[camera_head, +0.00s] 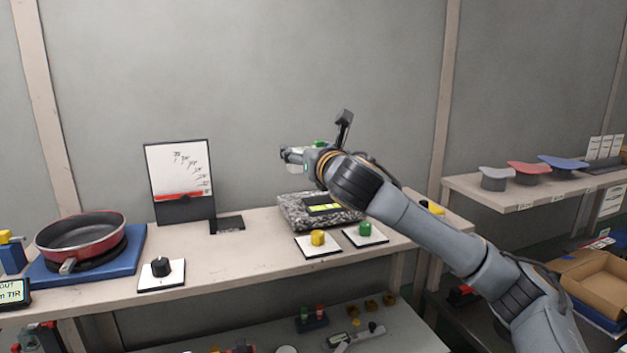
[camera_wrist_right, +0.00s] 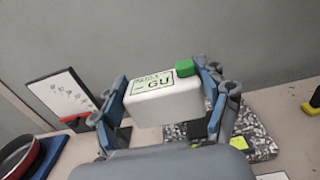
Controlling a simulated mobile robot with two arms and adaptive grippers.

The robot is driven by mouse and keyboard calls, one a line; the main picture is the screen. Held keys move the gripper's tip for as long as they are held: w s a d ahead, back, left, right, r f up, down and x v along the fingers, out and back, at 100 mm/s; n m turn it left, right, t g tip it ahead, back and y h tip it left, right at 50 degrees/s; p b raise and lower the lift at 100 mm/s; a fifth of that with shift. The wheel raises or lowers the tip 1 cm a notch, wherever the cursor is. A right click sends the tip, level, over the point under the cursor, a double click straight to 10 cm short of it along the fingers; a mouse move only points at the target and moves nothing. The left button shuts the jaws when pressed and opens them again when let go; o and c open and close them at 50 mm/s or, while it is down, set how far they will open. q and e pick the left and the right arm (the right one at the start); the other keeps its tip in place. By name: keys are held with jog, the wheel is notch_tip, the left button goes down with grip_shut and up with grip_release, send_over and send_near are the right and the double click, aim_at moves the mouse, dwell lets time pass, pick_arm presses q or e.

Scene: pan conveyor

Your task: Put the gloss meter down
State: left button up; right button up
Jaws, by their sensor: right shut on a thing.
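The gloss meter (camera_wrist_right: 165,98) is a white box with a dark green-lettered label and a green button on top. It sits between the two fingers of my right gripper (camera_wrist_right: 165,95), which is shut on it. In the head view my right gripper (camera_head: 297,156) is above the bench, over the speckled stone block, and the meter is mostly hidden there; a bit of green shows. The speckled block (camera_head: 290,213) has a dark top patch with a yellow-green marking. It also shows below the meter in the wrist view (camera_wrist_right: 258,142). My left gripper is not in view.
A red pan (camera_head: 82,236) sits on a blue base at left. A dial chart board (camera_head: 180,180) stands at the back. A black knob (camera_head: 160,267), yellow button (camera_head: 317,238) and green button (camera_head: 365,229) line the bench front. Bare bench (camera_head: 235,255) lies between.

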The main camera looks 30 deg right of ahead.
jog(key=d+f, duration=0.1)
jog(key=w+d+f, duration=0.1)
jog(key=f, duration=0.1)
jog(key=w+d+f, duration=0.1)
jog(key=shift+w+d+f, duration=0.25)
jog(key=shift+d, duration=0.1)
jog(key=shift+w+d+f, duration=0.1)
jog(key=shift+w+f, duration=0.25)
jog(key=shift+f, duration=0.05)
jog(key=f, duration=0.2)
jog(key=f+p, duration=0.1)
jog(key=shift+w+d+f, duration=0.1)
jog(key=shift+w+d, duration=0.1)
jog(key=shift+d, duration=0.1)
jog(key=shift+f, duration=0.35)
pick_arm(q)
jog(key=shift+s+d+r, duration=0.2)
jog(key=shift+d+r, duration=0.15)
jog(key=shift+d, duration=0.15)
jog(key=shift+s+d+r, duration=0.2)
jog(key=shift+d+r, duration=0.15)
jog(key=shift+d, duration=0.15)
pick_arm(e)
jog(key=o, duration=1.4)
jog(key=shift+f, duration=0.2)
